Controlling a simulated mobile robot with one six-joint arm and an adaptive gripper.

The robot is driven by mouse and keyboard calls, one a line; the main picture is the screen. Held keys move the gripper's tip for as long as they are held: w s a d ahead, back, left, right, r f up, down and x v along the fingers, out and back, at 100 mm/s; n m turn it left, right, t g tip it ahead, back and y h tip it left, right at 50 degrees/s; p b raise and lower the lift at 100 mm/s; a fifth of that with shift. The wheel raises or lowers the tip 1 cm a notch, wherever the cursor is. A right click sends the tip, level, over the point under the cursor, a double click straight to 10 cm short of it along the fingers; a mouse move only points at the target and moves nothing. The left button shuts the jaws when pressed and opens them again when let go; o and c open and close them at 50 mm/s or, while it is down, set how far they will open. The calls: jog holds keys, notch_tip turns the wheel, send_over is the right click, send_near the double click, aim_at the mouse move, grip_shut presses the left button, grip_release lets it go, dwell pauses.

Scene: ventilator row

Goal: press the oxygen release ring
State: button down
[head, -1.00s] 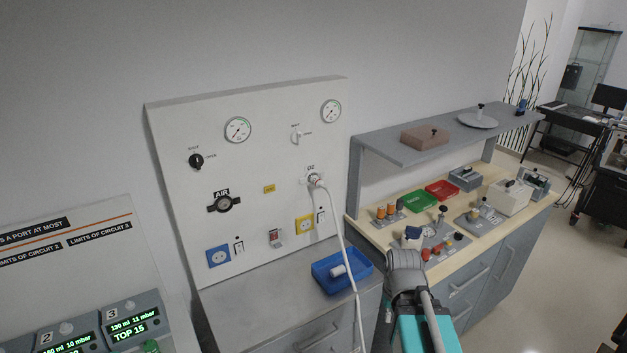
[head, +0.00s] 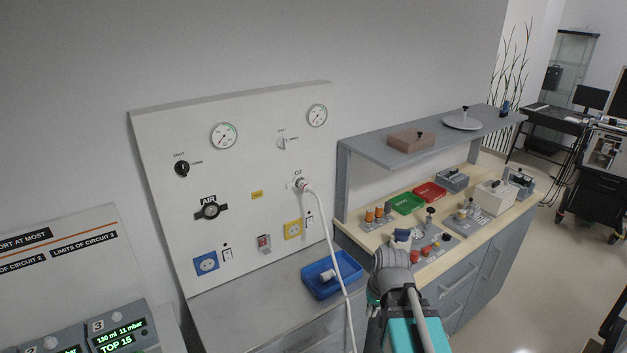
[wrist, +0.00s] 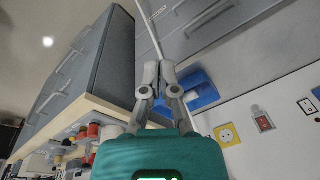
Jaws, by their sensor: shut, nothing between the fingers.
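The oxygen outlet (head: 299,184), marked O2, is on the right part of the white wall panel. A white hose (head: 326,232) is plugged into it and hangs down past the blue tray. The release ring is too small to tell apart from the plug in the head view, and the wrist view does not show the outlet. My gripper (wrist: 160,66) is shut and empty in the wrist view, with the hose (wrist: 148,25) running just beyond its fingertips. I cannot tell whether they touch. In the head view my arm is at the lower right, well below the outlet, and hides the fingers.
The blue tray (head: 309,289) with a white item stands on the grey counter (head: 232,318) below the panel. At the right, a wooden-topped bench (head: 444,262) holds red and green trays and several fittings under a grey shelf (head: 372,151). The panel front is clear except for the hose.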

aim_at(311, 179)
jog(key=w+a+r+m+t+y+b, duration=0.1)
jog(key=w+a+r+t+y, duration=0.15)
jog(key=w, duration=0.35)
jog(key=w+a+r+m+t+y+b, duration=0.1)
jog(key=w+a+t+y, duration=0.1)
jog(key=w+a, duration=0.25)
jog(key=w+a+r+m+t+y, duration=0.1)
jog(key=w+a+r+t+y, duration=0.15)
jog(key=w, duration=0.45)
jog(key=w+d+r+m+t+b, duration=0.1)
jog(key=w+r+m+t, duration=0.2)
jog(key=w, duration=0.4)
jog(key=w+d+r+m+t+y+b, duration=0.1)
jog(key=w+r+m+t, duration=0.3)
jog(key=w, duration=0.3)
jog(key=shift+r+m+y, duration=0.3)
jog(key=shift+r+m, duration=0.1)
jog(key=shift+m, duration=0.2)
jog(key=x, duration=1.3)
jog(key=shift+w+a+r, duration=0.1)
jog(key=shift+w+a, duration=0.1)
jog(key=shift+w, duration=0.1)
